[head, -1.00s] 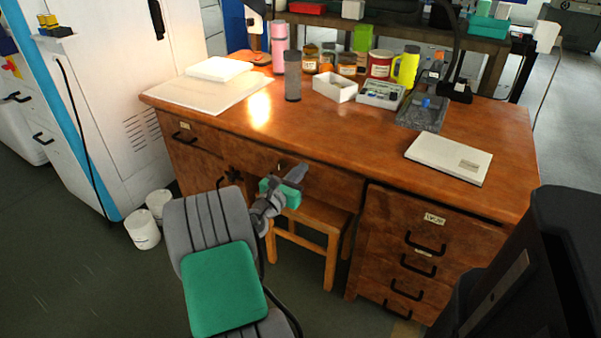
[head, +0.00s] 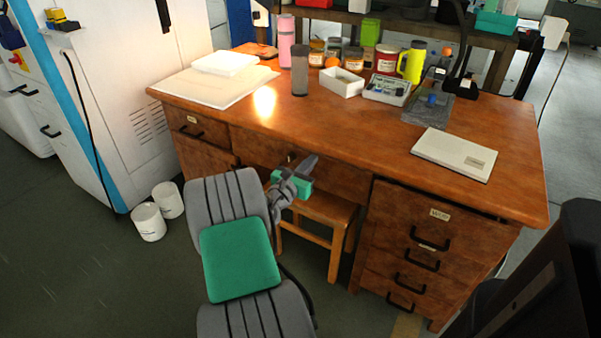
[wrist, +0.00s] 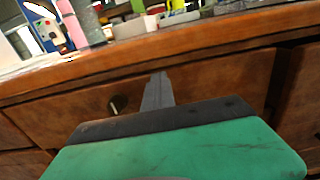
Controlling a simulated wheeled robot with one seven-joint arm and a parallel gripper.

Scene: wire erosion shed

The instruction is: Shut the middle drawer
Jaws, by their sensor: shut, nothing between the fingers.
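The middle drawer (head: 340,182) is the wide wooden front under the desktop, above the knee space. It also shows in the wrist view (wrist: 215,85), with a small round dark knob (wrist: 117,104) left of my fingers. Its front lies close under the desktop edge; I cannot tell whether it is fully flush. My gripper (head: 312,161), with its green body, is shut and empty in front of the drawer. In the wrist view its fingertips (wrist: 158,76) overlap the drawer front, right of the knob. Contact cannot be told.
The wooden desk (head: 330,125) carries jars, a white box (head: 343,83) and a white laptop-like slab (head: 454,154). A wooden stool (head: 320,212) stands in the knee space. The right pedestal (head: 430,245) has black handles. Two white buckets (head: 148,222) stand on the floor at left.

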